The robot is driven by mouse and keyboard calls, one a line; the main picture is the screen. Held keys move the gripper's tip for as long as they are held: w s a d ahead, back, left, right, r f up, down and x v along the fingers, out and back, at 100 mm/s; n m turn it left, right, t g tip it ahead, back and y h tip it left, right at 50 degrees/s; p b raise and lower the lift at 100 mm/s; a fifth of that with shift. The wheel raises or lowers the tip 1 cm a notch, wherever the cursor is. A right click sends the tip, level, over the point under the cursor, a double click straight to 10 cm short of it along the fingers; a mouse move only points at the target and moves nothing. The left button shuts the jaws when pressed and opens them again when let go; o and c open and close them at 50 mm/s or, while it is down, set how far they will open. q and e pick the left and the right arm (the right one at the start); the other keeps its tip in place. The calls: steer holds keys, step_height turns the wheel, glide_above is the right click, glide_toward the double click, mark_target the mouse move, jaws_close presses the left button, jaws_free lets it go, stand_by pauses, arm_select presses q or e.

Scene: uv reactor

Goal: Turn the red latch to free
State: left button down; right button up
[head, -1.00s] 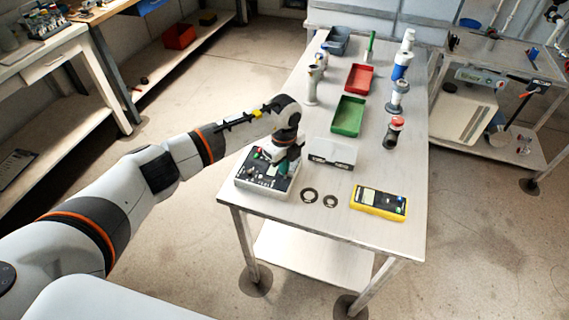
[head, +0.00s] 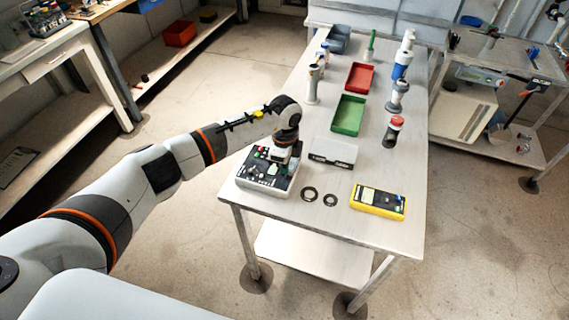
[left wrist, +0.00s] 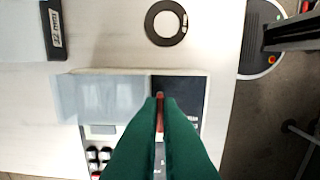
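The reactor control box (head: 254,187) stands on the near left part of the table, with small coloured buttons on top. My left gripper reaches down over its right side in the head view, where the wrist hides the latch. In the left wrist view the two green fingers of my left gripper (left wrist: 161,101) are close together around a narrow red piece, which looks like the red latch (left wrist: 160,96). They look shut on it. A clear panel (left wrist: 110,95) lies to the left of the fingers, with a dark surface (left wrist: 181,92) beside it. My right gripper is not in view.
A white block with a dark label strip (head: 332,158), two dark rings (head: 310,194) and a yellow meter (head: 378,200) lie to the box's right. Green (head: 348,116) and red (head: 360,78) trays and several upright fixtures stand farther back. Table between them is clear.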

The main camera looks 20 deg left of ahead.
arm_select(q)
steer(key=shift+w+r, duration=0.1)
steer(key=c, duration=1.6)
jaws_free()
step_height(320, 180, up, 12)
steer(key=b, duration=0.3)
steer(key=shift+b, duration=0.4)
